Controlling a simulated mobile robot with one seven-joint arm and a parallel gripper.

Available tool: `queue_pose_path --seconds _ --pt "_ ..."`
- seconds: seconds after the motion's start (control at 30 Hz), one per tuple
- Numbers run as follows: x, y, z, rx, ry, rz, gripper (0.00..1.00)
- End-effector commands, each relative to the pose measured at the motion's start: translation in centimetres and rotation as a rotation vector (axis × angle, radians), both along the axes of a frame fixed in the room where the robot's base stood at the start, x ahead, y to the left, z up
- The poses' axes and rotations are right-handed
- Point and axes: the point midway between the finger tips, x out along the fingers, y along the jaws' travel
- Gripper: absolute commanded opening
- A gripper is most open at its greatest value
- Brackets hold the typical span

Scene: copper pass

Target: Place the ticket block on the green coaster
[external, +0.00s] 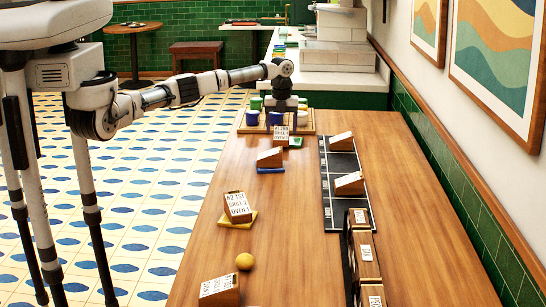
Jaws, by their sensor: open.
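A ticket block with a white lettered face (281,134) stands at the far end of the wooden counter, just below my gripper (281,120). The green coaster (296,142) shows as a small green patch at the block's right; the block hides part of that area, so I cannot tell whether the block rests on it or beside it. My gripper points down and is open. Its fingertips are small and partly hidden, so contact with the block cannot be told.
A black strip (337,164) bearing blocks and wooden boxes (366,269) lie right.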

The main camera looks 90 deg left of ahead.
Motion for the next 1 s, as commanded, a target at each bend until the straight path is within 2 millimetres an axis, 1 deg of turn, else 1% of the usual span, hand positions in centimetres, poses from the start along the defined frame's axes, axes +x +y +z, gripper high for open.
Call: queue_pose_path --seconds 0.2,0.3,0.4,0.5,0.6,1.0 --pt "0.0 0.0 4.6 0.004 -0.002 0.002 0.71" --pt "0.1 0.0 6.6 0.004 -0.001 0.001 0.71" --pt "0.0 0.0 8.0 0.003 0.0 0.002 0.71" --pt "0.0 0.0 8.9 0.001 0.0 0.0 0.71" --pt "0.0 0.0 9.2 0.0 -0.001 0.001 0.71" --pt "0.0 0.0 9.3 0.0 0.0 0.001 0.71"
